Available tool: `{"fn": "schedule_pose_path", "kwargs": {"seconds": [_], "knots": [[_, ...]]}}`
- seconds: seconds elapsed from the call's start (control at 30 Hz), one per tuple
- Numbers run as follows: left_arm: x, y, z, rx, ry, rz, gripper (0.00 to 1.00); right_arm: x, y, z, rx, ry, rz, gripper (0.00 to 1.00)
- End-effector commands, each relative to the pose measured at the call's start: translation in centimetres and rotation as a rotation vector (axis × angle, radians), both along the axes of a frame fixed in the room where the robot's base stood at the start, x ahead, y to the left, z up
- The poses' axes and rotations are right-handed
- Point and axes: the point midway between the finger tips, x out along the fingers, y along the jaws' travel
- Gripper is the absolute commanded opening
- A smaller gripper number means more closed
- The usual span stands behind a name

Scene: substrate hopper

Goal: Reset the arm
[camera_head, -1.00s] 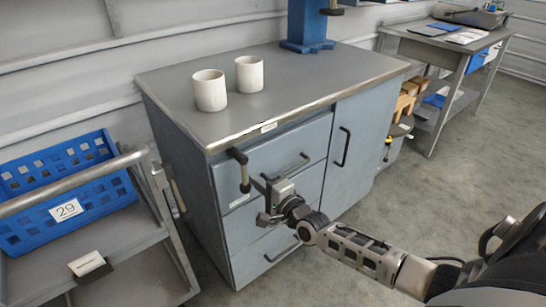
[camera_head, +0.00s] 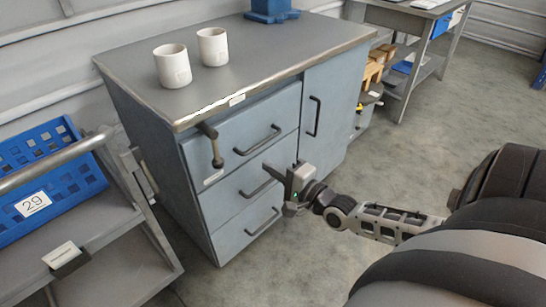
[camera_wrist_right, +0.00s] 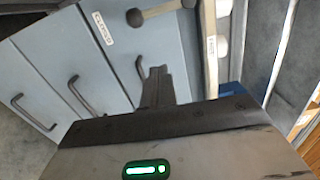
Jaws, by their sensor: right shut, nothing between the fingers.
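My right gripper (camera_head: 277,173) is in front of the drawer side of the blue-grey cabinet (camera_head: 330,150), near the middle drawer's handle. Its fingers are shut and empty; they also show in the right wrist view (camera_wrist_right: 158,86), pointing at the cabinet. In the head view I cannot tell the exact gap between the gripper and the cabinet front. A dark crank handle (camera_head: 212,145) hangs at the cabinet's upper left front corner, apart from the gripper. It also shows in the wrist view (camera_wrist_right: 150,14). My left gripper is out of view.
Two white mugs (camera_head: 172,66) (camera_head: 212,46) stand on the cabinet top. A trolley (camera_head: 115,240) with a blue crate (camera_head: 70,195) stands at the left. A workbench (camera_head: 410,22) is at the back right.

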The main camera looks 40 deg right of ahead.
Motion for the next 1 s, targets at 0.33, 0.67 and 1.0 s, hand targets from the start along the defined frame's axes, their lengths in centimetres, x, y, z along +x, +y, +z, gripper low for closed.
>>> {"fn": "schedule_pose_path", "kwargs": {"seconds": [0.33, 0.67, 1.0], "knots": [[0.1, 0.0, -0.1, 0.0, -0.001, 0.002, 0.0, -0.1, 0.0, 0.0, 0.0, 0.0, 0.0, 0.0], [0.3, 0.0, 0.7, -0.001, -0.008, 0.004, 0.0, -0.8, 1.7, -0.5, -0.061, 0.023, 0.026, 0.0], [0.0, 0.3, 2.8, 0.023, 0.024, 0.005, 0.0, -10.2, 17.9, -1.6, -0.974, 0.125, 0.376, 0.0]]}}
